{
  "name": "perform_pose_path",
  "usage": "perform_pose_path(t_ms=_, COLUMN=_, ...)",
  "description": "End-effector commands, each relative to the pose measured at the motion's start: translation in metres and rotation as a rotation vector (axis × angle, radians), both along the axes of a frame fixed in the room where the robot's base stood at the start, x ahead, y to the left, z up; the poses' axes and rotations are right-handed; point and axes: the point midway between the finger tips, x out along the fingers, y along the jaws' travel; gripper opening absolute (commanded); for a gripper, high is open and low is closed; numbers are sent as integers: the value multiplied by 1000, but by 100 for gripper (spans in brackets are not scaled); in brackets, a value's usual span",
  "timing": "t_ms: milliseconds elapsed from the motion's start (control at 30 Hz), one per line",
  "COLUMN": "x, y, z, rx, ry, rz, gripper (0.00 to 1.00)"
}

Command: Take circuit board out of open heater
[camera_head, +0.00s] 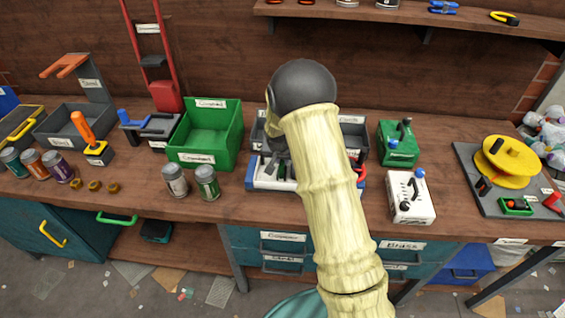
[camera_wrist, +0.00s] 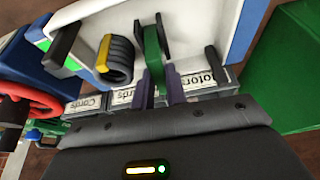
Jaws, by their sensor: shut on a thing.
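The open heater (camera_head: 258,183) is a white tray with blue ends on the workbench, mostly behind my arm in the head view. In the wrist view the heater (camera_wrist: 208,28) fills the top, with a dark coil (camera_wrist: 118,60) inside. The green circuit board (camera_wrist: 154,52) stands on edge beside the coil, within the heater's outline. My gripper (camera_wrist: 162,85) is shut on the board's near end with its purple-grey fingers. I cannot tell whether the board touches the heater floor.
A green bin (camera_head: 207,135) and two grey-lidded cans (camera_head: 207,182) stand left of the heater. A white box with a lever (camera_head: 410,197) and a green box (camera_head: 398,143) stand to its right. Grey labelled bins (camera_wrist: 125,96) lie close by in the wrist view.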

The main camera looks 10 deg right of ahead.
Motion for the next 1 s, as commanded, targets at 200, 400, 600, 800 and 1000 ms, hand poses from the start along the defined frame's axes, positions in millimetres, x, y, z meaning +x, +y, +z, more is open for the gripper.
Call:
perform_pose_path(t_ms=200, x=1, y=0, z=22, rx=1, ry=-5, rz=-1, gripper=0)
perform_pose_path(t_ms=400, x=1, y=0, z=61, rx=2, ry=-7, rz=-3, gripper=0)
perform_pose_path(t_ms=600, x=1, y=0, z=92, rx=1, ry=-4, rz=0, gripper=0)
perform_pose_path(t_ms=800, x=0, y=0, z=100, rx=1, ry=0, rz=0, gripper=0)
perform_pose_path(t_ms=1000, x=0, y=0, z=100, rx=1, ry=0, rz=0, gripper=0)
